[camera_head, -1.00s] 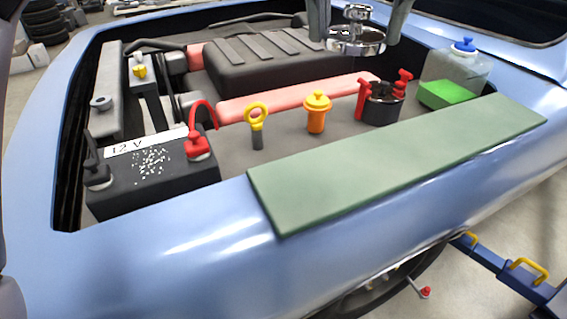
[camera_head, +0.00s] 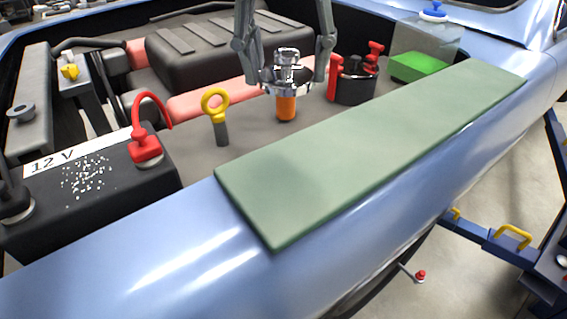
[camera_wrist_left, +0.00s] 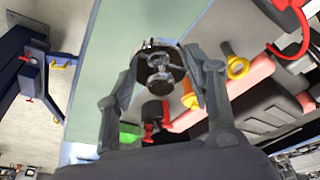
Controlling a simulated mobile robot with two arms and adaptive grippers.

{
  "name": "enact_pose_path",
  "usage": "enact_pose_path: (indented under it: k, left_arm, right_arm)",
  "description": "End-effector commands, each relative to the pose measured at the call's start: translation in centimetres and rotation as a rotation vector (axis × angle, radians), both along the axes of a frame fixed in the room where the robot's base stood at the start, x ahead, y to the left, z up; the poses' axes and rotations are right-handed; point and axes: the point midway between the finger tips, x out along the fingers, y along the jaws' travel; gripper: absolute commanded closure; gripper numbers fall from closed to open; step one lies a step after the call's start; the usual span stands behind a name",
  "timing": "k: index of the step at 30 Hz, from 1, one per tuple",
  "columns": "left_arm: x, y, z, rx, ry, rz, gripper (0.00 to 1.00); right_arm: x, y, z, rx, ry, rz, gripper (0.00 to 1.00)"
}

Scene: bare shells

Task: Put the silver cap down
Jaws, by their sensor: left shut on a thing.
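The silver cap (camera_head: 287,77) is a round chrome disc with a knob on top. My left gripper (camera_head: 285,72) is shut on it, one finger at each side, in the head view. The cap is held up in the air and in the picture covers the top of the orange filler (camera_head: 286,107). The left wrist view also shows the cap (camera_wrist_left: 160,75) between the fingers of the gripper (camera_wrist_left: 160,82), over the edge of the green mat (camera_wrist_left: 115,50). The mat (camera_head: 350,150) lies bare on the blue fender. My right gripper is not in view.
A yellow ring dipstick (camera_head: 215,105) stands left of the orange filler. A black reservoir with red clamps (camera_head: 355,85) stands to its right. A green block (camera_head: 420,67) sits near the clear tank (camera_head: 428,40). The battery (camera_head: 90,195) is at the left.

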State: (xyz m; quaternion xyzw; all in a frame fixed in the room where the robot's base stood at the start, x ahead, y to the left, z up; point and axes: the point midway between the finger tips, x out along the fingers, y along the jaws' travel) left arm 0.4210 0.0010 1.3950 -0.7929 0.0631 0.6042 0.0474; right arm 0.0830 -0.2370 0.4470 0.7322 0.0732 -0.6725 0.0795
Motion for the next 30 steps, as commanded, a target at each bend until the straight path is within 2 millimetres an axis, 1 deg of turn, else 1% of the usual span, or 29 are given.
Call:
enact_pose_path:
  k: [1,6,10,12,17,24,27,30]
  left_arm:
    - [0.0,0.2,-1.3,0.004,0.001,-0.002,0.74]
    - [-0.1,0.1,-5.8,0.004,0.002,-0.001,0.74]
    - [-0.1,0.1,-8.5,0.002,0.002,-0.001,0.74]
    - [-0.1,0.0,-9.5,0.0,0.001,-0.001,0.74]
    - [0.0,0.0,-10.8,0.0,0.0,0.0,0.74]
    - [0.0,0.0,-14.1,0.001,0.001,-0.001,0.74]
    - [-0.1,0.0,-14.7,-0.001,0.0,-0.001,0.74]
    - [0.0,0.0,-14.8,-0.001,-0.001,0.0,0.74]
  right_arm:
    - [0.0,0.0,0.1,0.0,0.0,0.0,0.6]
    - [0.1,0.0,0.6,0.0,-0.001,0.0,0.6]
    - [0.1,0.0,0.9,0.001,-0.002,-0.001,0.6]
    - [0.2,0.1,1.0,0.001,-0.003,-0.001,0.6]
    - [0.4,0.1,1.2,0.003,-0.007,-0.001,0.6]
    - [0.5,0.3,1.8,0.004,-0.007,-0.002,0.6]
    - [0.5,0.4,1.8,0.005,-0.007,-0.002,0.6]
    - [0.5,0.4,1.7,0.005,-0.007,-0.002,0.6]
